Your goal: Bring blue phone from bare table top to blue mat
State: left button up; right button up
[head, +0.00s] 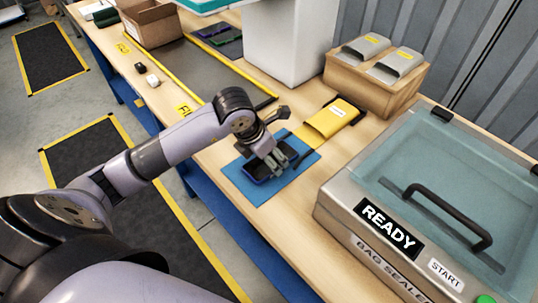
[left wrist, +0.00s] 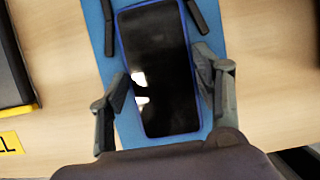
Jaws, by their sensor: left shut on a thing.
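The blue phone (head: 254,172) has a dark screen and a blue rim. It lies flat over the blue mat (head: 286,175), and I cannot tell whether it touches the mat or is held just above it. My left gripper (head: 270,162) comes down over the phone and is shut on it. In the left wrist view the phone (left wrist: 158,70) sits between the two fingers (left wrist: 160,95), with the blue mat (left wrist: 106,50) showing around it. The gripper hides part of the phone in the head view. My right gripper is not in view.
A yellow pouch (head: 332,117) lies just beyond the mat. The bag sealer (head: 335,205) stands to its right. A carton with grey items (head: 365,83), a white box (head: 290,40) and an open brown carton (head: 150,22) stand farther back. A grey yellow-edged area (head: 205,70) lies left.

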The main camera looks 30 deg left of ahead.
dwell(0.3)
pick_arm(q)
jog(key=o, duration=1.4)
jog(key=shift+c, duration=0.4)
jog(key=shift+c, duration=1.1)
jog(key=shift+r+p, duration=2.3)
jog(key=shift+r, duration=1.25)
